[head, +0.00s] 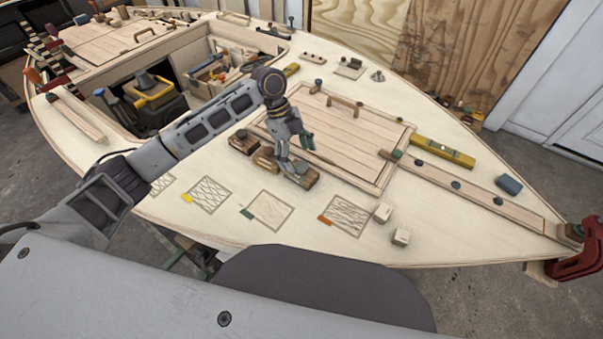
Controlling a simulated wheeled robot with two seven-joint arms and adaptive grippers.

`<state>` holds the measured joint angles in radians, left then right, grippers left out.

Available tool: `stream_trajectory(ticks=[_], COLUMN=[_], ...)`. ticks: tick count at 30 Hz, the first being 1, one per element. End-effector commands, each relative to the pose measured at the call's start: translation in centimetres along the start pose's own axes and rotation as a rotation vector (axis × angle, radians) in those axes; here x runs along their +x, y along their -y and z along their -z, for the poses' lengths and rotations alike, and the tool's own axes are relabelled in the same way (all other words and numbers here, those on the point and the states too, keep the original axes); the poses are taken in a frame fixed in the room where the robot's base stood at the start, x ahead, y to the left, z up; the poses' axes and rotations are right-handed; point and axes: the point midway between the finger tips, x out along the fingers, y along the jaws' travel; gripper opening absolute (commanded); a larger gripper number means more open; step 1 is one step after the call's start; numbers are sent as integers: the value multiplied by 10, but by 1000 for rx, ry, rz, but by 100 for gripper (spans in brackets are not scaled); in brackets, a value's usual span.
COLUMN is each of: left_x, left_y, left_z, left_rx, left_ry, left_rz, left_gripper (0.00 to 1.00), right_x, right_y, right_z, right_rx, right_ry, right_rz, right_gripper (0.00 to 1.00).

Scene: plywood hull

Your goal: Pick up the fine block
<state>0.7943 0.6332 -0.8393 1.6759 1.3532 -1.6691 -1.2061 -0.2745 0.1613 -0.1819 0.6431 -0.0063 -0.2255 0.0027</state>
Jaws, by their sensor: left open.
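Three wooden blocks lie in a row on the pale plywood deck, just in front of the hatch panel. They are a dark-topped block (243,142), a brown middle block (264,158) and a right block (306,180). I cannot read any marking that tells which one is the fine block. My right gripper is out of view.
Hatched squares with coloured tags (348,215) are on the deck in front of the blocks. Two small pale blocks (401,236) sit to the right. A yellow level (442,151) and a long batten (470,190) lie farther right. An open cockpit with tools is at left.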

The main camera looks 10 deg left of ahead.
Motion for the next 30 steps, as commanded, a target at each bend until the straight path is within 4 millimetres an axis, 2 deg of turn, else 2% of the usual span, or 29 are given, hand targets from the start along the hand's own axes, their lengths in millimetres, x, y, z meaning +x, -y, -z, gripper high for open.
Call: stream_trajectory(ticks=[8, 18, 24, 30], left_x=[3, 35, 51, 52], left_y=[0, -3, -3, -3], left_z=[0, -2, -2, -2], left_rx=[0, 0, 1, 1], left_ry=[-1, -1, -1, -1], left_rz=[-1, -1, -1, 0], left_gripper=[81, 81, 81, 81], right_x=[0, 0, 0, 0], right_y=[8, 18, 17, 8], right_z=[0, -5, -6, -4], right_rx=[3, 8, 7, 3], right_ry=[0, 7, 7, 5], right_rz=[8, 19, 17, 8], right_gripper=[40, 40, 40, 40])
